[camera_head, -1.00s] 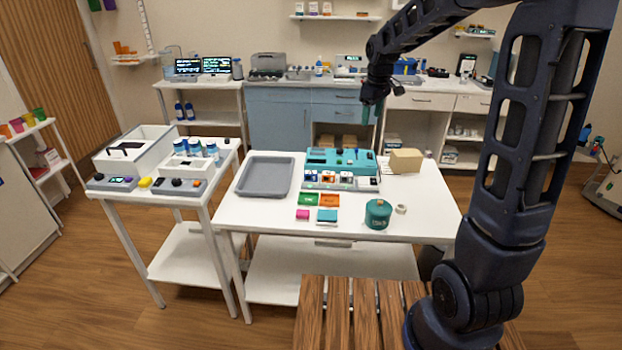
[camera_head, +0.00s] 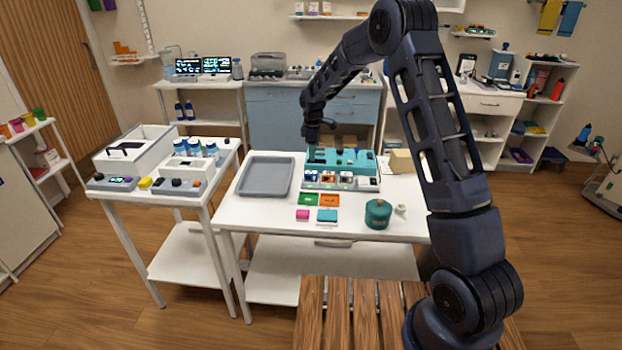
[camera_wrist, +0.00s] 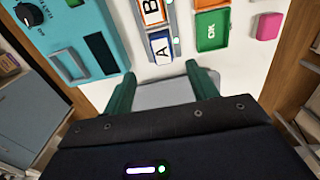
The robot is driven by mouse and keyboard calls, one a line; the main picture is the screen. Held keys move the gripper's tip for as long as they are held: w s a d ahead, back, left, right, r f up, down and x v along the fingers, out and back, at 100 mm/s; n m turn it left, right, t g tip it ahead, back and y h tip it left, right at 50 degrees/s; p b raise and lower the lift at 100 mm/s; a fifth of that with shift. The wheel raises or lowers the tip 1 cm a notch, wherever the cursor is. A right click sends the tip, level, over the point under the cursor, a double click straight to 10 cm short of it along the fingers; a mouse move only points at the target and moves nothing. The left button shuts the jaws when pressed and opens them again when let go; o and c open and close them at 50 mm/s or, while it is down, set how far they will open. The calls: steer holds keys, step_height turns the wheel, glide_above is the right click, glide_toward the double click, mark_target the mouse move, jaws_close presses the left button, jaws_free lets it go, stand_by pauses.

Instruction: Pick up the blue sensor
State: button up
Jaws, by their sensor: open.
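The blue sensor (camera_wrist: 161,46) is a blue block with a white label marked A. In the wrist view it sits upper centre, beyond my fingertips, at the near end of a pale rack beside an orange block (camera_wrist: 150,12) marked B. In the head view the blue sensor (camera_head: 311,177) is small, at the left of the row in front of the teal device (camera_head: 341,160). My gripper (camera_wrist: 161,85) is open, with teal fingers spread apart and nothing between them. In the head view my gripper (camera_head: 311,153) hangs pointing down over the device's left end.
A grey tray (camera_head: 265,178) lies left of the device. A green tray (camera_head: 308,199), orange tray (camera_head: 330,200), pink block (camera_head: 302,215), teal block (camera_head: 327,215) and teal canister (camera_head: 378,213) are in front.

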mark_target(311, 172)
steer(key=f, duration=1.1)
steer(key=shift+s+a+f, duration=0.1)
steer(key=shift+a, duration=0.25)
steer(key=shift+c, duration=0.2)
steer(key=c, duration=1.1)
